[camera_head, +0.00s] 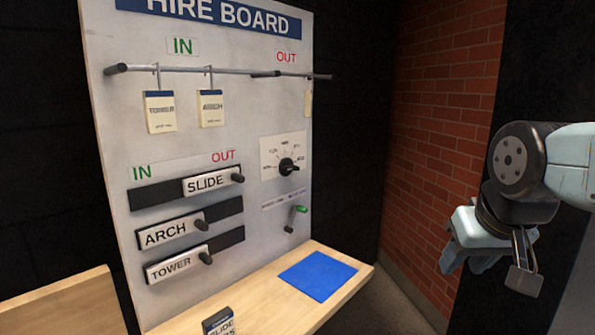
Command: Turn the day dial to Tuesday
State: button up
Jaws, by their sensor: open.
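The day dial (287,165) is a black round knob on a white plate at the right side of the hire board. Small day labels are arranged in an arc above and beside it. They are too small to read surely, and the knob's pointer seems to aim right, at a setting I cannot tell. My gripper (488,264) is at the right of the view, well apart from the board, with its fingers pointing down. It is open and holds nothing that I can see.
The hire board (110,105) stands upright with hanging tags, a rail (205,69) and sliders such as SLIDE (207,184). A wooden shelf (345,305) carries a blue mat (318,276) and a dark card box (219,322). A brick wall (440,130) stands right.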

aim_at(286, 166)
jog(key=u, duration=0.05)
jog(key=k, duration=1.05)
jog(key=u, duration=0.5)
jog(key=i, duration=1)
jog(key=z, duration=0.1)
